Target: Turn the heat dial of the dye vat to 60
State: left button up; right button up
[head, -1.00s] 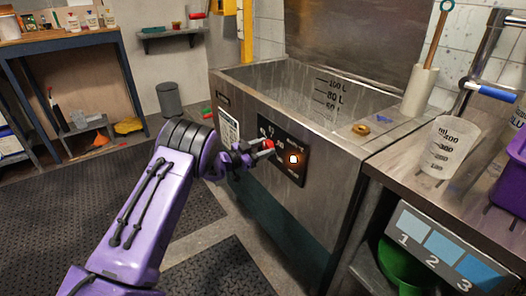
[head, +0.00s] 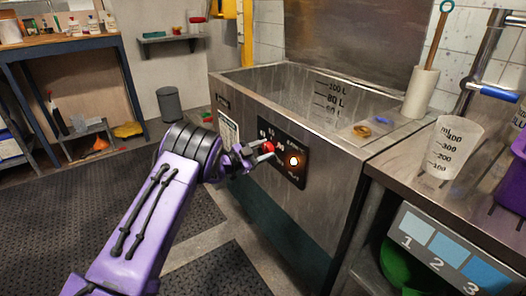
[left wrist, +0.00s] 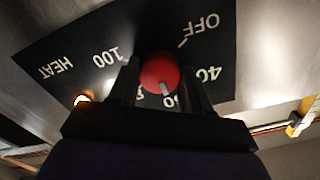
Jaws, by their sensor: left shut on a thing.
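The dye vat (head: 300,135) is a steel tub with a dark control panel (head: 294,177) on its front. The red heat dial (head: 269,147) sits on that panel. My left gripper (head: 262,152) is shut on the dial, and its fingers flank the dial in the left wrist view (left wrist: 158,75). The dial's pale pointer (left wrist: 165,88) points at a partly hidden label that looks like 60 (left wrist: 171,100). OFF, 40 and 100 are readable around the dial; another label is mostly covered by a finger. A lamp (head: 293,161) on the panel glows orange. My right gripper is out of view.
A steel counter (head: 400,175) with a measuring beaker (head: 452,145) stands right of the vat. A brass ring (head: 361,131) and a small blue thing (head: 382,121) lie on the vat's ledge. A grey bin (head: 169,103) stands behind my arm. Dark mats cover the floor at left.

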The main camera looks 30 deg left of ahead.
pick_arm(q)
jog(key=o, duration=1.1)
jog(key=shift+c, duration=0.2)
jog(key=v, duration=1)
jog(key=shift+s+a, duration=0.15)
jog(key=shift+s, duration=0.1)
jog(key=shift+f, duration=0.1)
